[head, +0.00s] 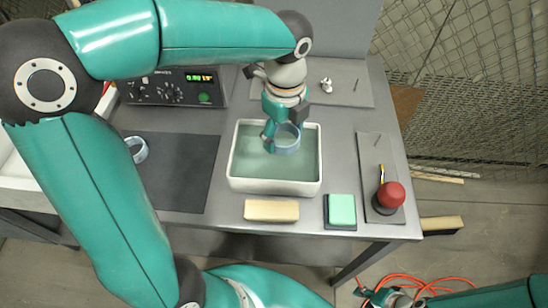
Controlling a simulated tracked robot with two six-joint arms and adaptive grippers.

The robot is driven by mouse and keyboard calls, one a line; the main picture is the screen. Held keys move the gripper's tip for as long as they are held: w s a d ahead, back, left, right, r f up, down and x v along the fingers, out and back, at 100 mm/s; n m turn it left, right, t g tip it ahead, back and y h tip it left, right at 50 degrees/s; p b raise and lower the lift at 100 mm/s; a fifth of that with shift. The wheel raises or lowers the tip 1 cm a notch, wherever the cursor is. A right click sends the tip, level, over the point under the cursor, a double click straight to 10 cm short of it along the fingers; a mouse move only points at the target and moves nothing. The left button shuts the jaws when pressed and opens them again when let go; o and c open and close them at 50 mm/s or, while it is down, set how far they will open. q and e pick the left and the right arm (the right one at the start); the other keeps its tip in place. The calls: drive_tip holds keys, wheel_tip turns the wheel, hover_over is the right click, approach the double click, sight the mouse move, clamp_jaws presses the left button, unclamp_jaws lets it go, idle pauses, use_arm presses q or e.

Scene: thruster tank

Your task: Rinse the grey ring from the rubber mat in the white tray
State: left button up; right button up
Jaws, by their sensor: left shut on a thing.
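My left gripper (279,138) is shut on a grey-blue ring (287,140) and points down over the white tray (234,184). The tray holds greenish water (255,168). The ring is within the tray's outline; I cannot tell how far it dips into the water. A second grey-blue ring (140,155) lies on the dark rubber mat (185,180) at the left, partly hidden by my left arm. My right gripper (380,297) is low at the bottom right, off the table; its fingers are too small to read.
A cream block (271,210) and a green pad on a dark base (342,209) lie in front of the tray. A red knob (390,195) stands on a grey plate at the right. A control box (170,88) with a lit display stands behind the mat. Orange cable lies on the floor.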

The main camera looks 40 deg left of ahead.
wheel_tip(320, 180, up, 4)
drive_tip(key=p, duration=0.3)
drive_tip(key=shift+f+p, duration=0.1)
drive_tip(key=shift+p, duration=0.25)
